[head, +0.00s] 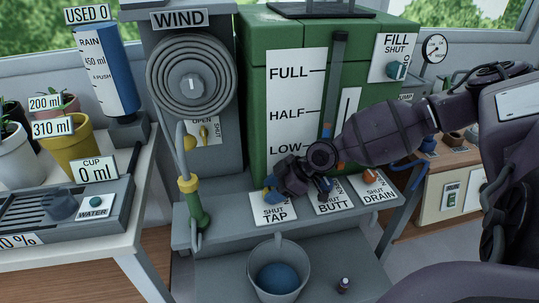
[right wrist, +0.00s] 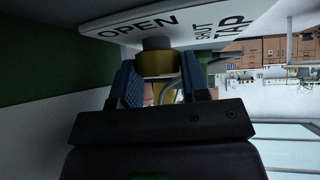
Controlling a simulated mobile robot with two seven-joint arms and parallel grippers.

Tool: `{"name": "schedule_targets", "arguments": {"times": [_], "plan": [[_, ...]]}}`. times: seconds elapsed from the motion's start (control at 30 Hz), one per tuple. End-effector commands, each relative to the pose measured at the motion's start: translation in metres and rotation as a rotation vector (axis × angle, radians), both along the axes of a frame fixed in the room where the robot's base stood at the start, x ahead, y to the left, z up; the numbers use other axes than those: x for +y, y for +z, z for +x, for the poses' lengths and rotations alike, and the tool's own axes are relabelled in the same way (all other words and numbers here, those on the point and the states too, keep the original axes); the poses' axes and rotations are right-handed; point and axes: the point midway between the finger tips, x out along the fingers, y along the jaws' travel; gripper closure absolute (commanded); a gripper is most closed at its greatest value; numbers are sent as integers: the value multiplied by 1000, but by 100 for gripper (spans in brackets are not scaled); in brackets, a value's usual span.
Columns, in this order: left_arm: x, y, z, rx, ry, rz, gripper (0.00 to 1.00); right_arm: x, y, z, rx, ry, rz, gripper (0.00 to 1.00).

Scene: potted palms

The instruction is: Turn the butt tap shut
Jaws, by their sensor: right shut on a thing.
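The white plate marked TAP (head: 273,215) lies on the grey shelf in front of the green water butt (head: 258,60). My right gripper (head: 272,188) reaches down over this plate from the right. In the right wrist view its two blue fingers (right wrist: 160,82) are shut on a brass tap knob (right wrist: 158,64), one on each side. The plate (right wrist: 190,25) there reads OPEN, SHUT and TAP. The gripper mostly hides the knob in the head view, so which way it is turned cannot be told. My left gripper is not in view.
Plates marked BUTT (head: 336,203) and DRAIN (head: 376,193) are close to the right. A green and yellow hose nozzle (head: 192,205) stands to the left. A grey bucket (head: 277,290) with blue contents is below, with a small bottle (head: 343,285) beside it.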

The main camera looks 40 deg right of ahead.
Motion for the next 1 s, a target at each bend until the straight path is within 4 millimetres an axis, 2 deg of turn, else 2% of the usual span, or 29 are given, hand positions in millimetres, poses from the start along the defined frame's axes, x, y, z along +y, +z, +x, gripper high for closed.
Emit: {"name": "schedule_targets", "arguments": {"times": [0.47,0.5,0.6,0.63,1.0], "plan": [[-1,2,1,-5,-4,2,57,-1,2,2,-7,4,-3,82],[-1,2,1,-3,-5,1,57,-1,2,2,-7,4,-2,52],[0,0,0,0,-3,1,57,-1,1,1,-5,4,-2,37],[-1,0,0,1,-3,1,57,-1,1,1,-5,4,-2,34],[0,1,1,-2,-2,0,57,-2,4,-1,-4,4,-1,34]]}}
